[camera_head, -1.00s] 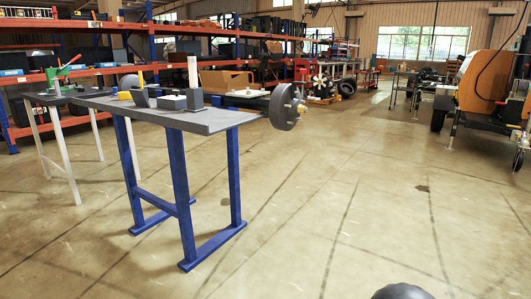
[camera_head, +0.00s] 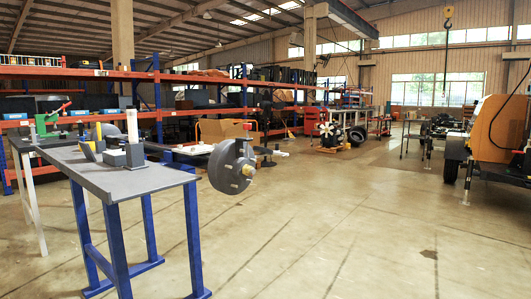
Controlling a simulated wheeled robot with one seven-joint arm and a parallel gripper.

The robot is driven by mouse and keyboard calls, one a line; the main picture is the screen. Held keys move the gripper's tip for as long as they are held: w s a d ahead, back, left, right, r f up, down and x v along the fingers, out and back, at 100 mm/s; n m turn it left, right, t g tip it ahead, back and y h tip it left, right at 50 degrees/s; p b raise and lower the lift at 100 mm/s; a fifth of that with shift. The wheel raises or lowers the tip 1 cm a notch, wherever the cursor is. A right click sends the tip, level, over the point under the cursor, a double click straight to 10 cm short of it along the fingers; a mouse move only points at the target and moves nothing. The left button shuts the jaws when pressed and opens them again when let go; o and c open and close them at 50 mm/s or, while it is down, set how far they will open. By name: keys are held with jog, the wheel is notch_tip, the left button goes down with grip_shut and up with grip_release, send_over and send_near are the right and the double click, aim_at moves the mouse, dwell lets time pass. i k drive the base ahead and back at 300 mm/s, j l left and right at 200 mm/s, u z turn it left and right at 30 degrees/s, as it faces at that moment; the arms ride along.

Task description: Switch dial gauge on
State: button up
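I cannot make out the dial gauge for certain in the head view; it may be too small or out of view. A grey workbench (camera_head: 130,180) with blue legs stands at the left. On it are a dark grey block with a white upright cylinder (camera_head: 132,126), small grey and yellow parts (camera_head: 89,151) and a green and red tool (camera_head: 48,119). A grey disc with studs (camera_head: 232,167) shows at the bench's right end; I cannot tell how it is held. My gripper is not in view.
Orange and blue shelving (camera_head: 100,73) runs behind the bench. An orange machine on wheels (camera_head: 497,127) stands at the right. An engine-like item with a white fan (camera_head: 326,130) stands further back. The concrete floor (camera_head: 340,230) in the middle is open.

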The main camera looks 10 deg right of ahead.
aim_at(264, 151)
jog(key=i+l+u, duration=0.1)
jog(key=i+l, duration=0.25)
jog(key=i+l+u, duration=0.15)
jog(key=i+l, duration=0.25)
jog(key=i+l+u, duration=0.1)
jog(key=i+l, duration=0.25)
jog(key=i+l+u, duration=0.15)
jog(key=i+l, duration=0.2)
jog(key=l, duration=0.15)
jog(key=i+l+u, duration=0.1)
jog(key=i+l, duration=0.2)
jog(key=l, duration=0.2)
jog(key=i+l+u, duration=0.1)
jog(key=i+l, duration=0.2)
jog(key=l, duration=0.2)
jog(key=i+l+u, duration=0.15)
jog(key=l, duration=0.4)
jog(key=i+l+u, duration=0.1)
jog(key=i+l, duration=0.25)
jog(key=l, duration=0.2)
